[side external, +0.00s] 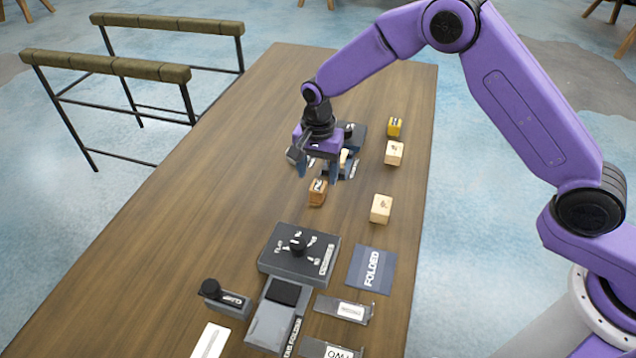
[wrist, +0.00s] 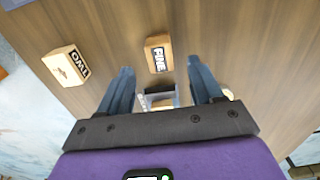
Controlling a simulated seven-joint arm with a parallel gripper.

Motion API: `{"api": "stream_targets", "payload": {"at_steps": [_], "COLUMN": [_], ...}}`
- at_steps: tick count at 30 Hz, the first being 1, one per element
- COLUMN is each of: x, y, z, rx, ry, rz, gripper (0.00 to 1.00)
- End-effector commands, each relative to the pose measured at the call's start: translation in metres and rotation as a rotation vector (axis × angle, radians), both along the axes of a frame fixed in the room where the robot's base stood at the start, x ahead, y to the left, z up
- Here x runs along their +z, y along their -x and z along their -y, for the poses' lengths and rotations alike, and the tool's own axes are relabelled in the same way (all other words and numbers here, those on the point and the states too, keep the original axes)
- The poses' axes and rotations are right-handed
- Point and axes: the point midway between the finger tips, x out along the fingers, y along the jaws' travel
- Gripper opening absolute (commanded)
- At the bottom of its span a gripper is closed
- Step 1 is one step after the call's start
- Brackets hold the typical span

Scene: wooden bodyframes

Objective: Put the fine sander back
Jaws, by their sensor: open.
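The fine sander is a small brown wooden block labelled FINE, seen in the wrist view (wrist: 157,53). It appears to be the brown block in the side view (side external: 317,193), lying on the table just on the near side of my gripper. My gripper (side external: 318,175) points down with its fingers apart and nothing held. In the wrist view my gripper (wrist: 160,72) has the sander just beyond the gap between its fingertips. A grey holder (wrist: 158,96) with a pale block shows between the fingers; my gripper hides part of it.
A light block marked TWO (wrist: 66,66) lies left of the sander in the wrist view. Light blocks (side external: 381,208) (side external: 394,152) and a yellow block (side external: 395,126) line the table's right side. A grey dial box (side external: 300,252) and a FOLDED panel (side external: 371,269) are nearer. The table's left is clear.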

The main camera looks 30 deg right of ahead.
Motion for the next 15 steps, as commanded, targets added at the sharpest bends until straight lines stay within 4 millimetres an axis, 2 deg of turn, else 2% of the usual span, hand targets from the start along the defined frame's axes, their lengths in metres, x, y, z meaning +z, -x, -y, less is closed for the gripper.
{"api": "stream_targets", "payload": {"at_steps": [1, 6, 10, 15], "x": [0.011, 0.040, 0.054, 0.061], "y": [-0.001, -0.001, 0.000, 0.000], "z": [0.000, 0.000, 0.000, 0.000], "rx": [0.000, 0.000, 0.000, 0.000], "ry": [-0.002, -0.001, -0.001, 0.001], "rz": [0.004, 0.003, 0.001, -0.001], "gripper": [0.66, 0.66, 0.66, 0.66]}}
